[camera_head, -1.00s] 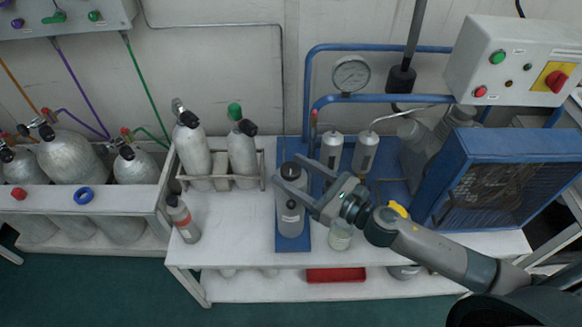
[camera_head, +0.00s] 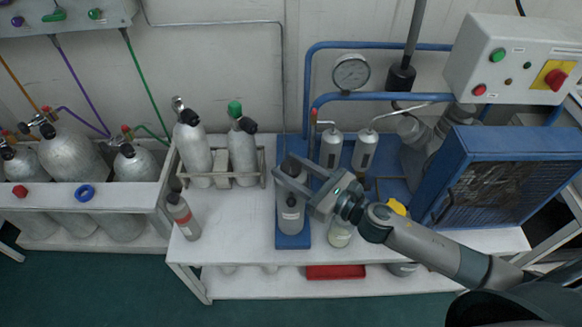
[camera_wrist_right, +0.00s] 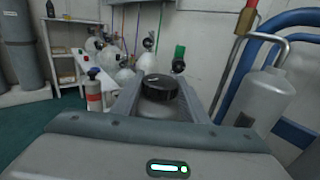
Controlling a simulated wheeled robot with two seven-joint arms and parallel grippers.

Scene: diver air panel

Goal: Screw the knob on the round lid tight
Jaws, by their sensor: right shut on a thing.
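A grey canister (camera_head: 290,218) stands upright on a blue base plate on the white bench. A black ribbed knob (camera_head: 291,168) sits on its top, and the knob shows clearly in the right wrist view (camera_wrist_right: 159,87). My right gripper (camera_head: 283,169) reaches in from the right, with one finger on either side of the top of the canister. It is shut on the black knob, and its fingers partly hide the lid below. I cannot tell how far down the knob is screwed. My left gripper is not in view.
Two upright cylinders stand in a rack (camera_head: 222,181) at left, with a small grey bottle (camera_head: 183,217) in front. A pressure gauge (camera_head: 351,73), blue pipes and two white filters are behind. A blue-framed unit (camera_head: 450,180) stands at right.

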